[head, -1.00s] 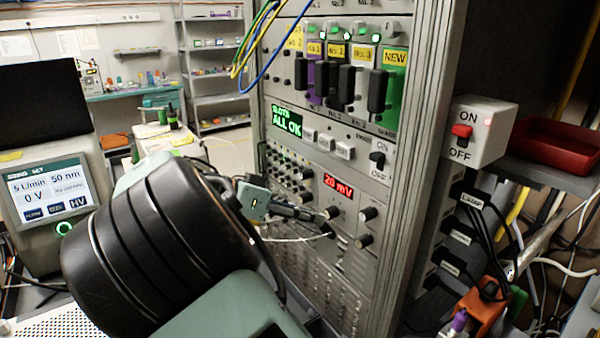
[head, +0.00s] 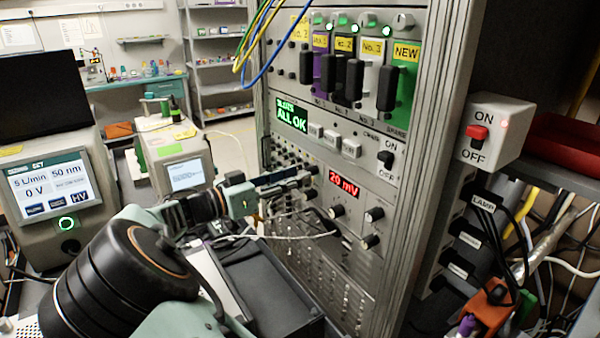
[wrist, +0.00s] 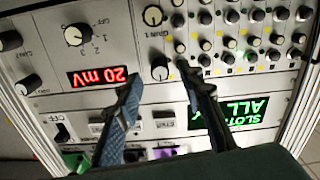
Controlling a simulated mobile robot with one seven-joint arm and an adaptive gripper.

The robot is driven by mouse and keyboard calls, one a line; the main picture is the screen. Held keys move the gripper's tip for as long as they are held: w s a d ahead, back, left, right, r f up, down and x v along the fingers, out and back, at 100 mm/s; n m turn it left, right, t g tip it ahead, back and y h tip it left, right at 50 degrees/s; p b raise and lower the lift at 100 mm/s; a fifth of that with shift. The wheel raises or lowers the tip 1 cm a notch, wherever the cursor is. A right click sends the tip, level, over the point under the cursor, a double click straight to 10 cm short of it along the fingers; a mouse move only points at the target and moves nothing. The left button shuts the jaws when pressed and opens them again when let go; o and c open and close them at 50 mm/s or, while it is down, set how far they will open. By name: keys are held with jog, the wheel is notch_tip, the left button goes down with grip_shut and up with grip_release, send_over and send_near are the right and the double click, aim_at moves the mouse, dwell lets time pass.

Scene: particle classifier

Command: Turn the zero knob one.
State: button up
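Black knobs with pale faces sit on the grey instrument panel, and I cannot read a "zero" label beside any of them. In the wrist view, which is upside down, one knob (wrist: 160,70) lies between the tips of my gripper (wrist: 160,72). The fingers are open, with a visible gap on either side of it. The red 20 mV display (wrist: 97,76) is beside it, and it also shows in the head view (head: 344,183). A selector knob (wrist: 77,34) marked OFF, 1, 2, 3 and another knob (wrist: 30,85) are farther left. In the head view my gripper (head: 308,174) points at the panel left of the display.
Another knob (wrist: 152,15) is close to the fingertips. Rows of small knobs and connectors (wrist: 240,45) crowd the right side in the wrist view. Pale cables (head: 285,236) hang below my gripper in the head view. A lamp switch box (head: 495,130) is on the right.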

jog(key=shift+x, duration=1.05)
grip_shut()
